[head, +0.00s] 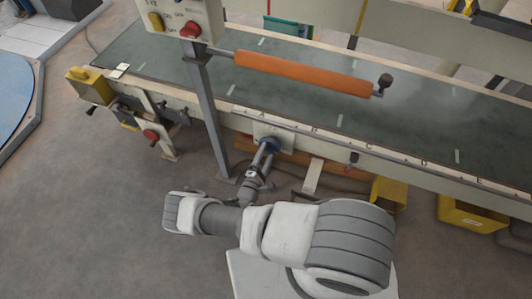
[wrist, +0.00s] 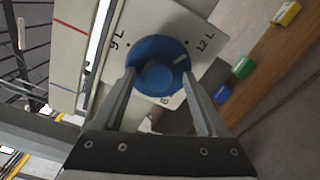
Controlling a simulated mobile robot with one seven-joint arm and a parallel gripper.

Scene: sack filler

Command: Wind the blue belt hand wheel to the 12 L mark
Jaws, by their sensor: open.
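The blue belt hand wheel (wrist: 150,50) sits on a pale dial plate, large in the middle of the wrist view. The "12 L" label (wrist: 205,43) is at its upper right and the "9 L" label (wrist: 118,40) at its upper left. Another mark below is mostly hidden. A short white line on the wheel points right and slightly up, roughly towards 12 L but a little below it. My gripper (wrist: 159,77) is open with one finger on each side of the wheel; contact is unclear. In the head view, the wheel (head: 270,145) is on the conveyor's near side, partly covered by my gripper (head: 264,150).
A grey post (head: 208,115) stands left of the wheel and carries a control box (head: 180,18). An orange roller (head: 300,73) lies above the belt. Yellow bins (head: 472,213) stand at the right. Green (wrist: 243,68) and blue (wrist: 222,94) blocks show beside a wooden board.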

